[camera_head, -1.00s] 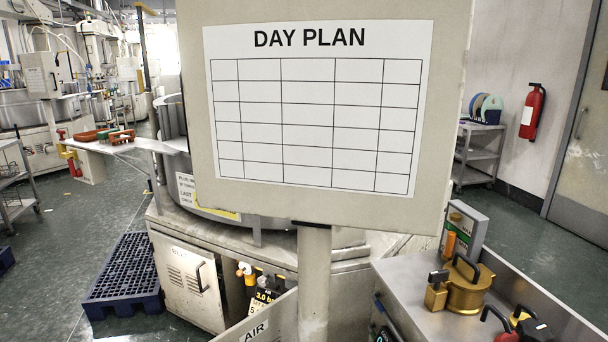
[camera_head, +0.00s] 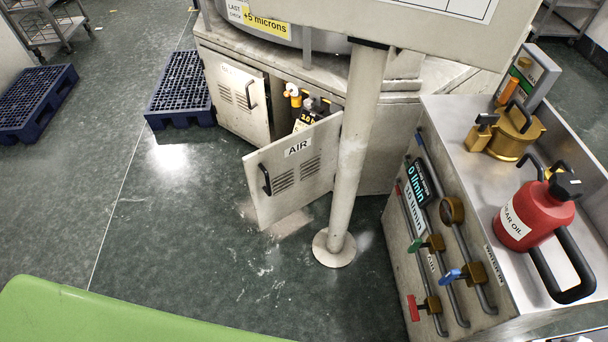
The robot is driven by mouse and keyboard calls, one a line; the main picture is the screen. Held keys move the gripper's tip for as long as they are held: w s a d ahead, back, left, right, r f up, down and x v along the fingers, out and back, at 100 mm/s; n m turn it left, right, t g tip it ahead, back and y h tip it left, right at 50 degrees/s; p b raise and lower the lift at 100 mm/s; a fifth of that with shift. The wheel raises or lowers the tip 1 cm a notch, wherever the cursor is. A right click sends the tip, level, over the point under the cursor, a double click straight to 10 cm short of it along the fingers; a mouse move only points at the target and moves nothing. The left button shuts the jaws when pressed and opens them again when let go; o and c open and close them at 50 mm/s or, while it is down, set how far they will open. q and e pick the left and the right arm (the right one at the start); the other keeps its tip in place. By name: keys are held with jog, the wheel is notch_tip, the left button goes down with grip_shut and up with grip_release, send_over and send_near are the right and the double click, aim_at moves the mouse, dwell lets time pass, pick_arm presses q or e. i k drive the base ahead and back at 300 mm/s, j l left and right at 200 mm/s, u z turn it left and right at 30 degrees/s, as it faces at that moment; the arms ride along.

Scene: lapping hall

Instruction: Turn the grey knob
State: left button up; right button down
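I cannot make out a grey knob for certain. The cabinet door marked AIR (camera_head: 296,170) stands open, swung out to the front. Behind it, in the opening, a dark unit with a yellow label (camera_head: 306,118) and an orange-topped fitting (camera_head: 292,94) show only in part. The door and the shadow hide the rest of the inside. Neither of my grippers is in view.
A sign post (camera_head: 352,150) on a round foot stands right of the open door. A metal bench (camera_head: 470,130) at right carries valves, a red gear oil can (camera_head: 535,214) and a brass pot (camera_head: 507,132). Blue pallets (camera_head: 181,90) lie behind.

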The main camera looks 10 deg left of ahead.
aim_at(309, 104)
jog(key=i+j, duration=0.4)
jog(key=j, duration=0.15)
jog(key=i+j, duration=0.4)
jog(key=j, duration=0.2)
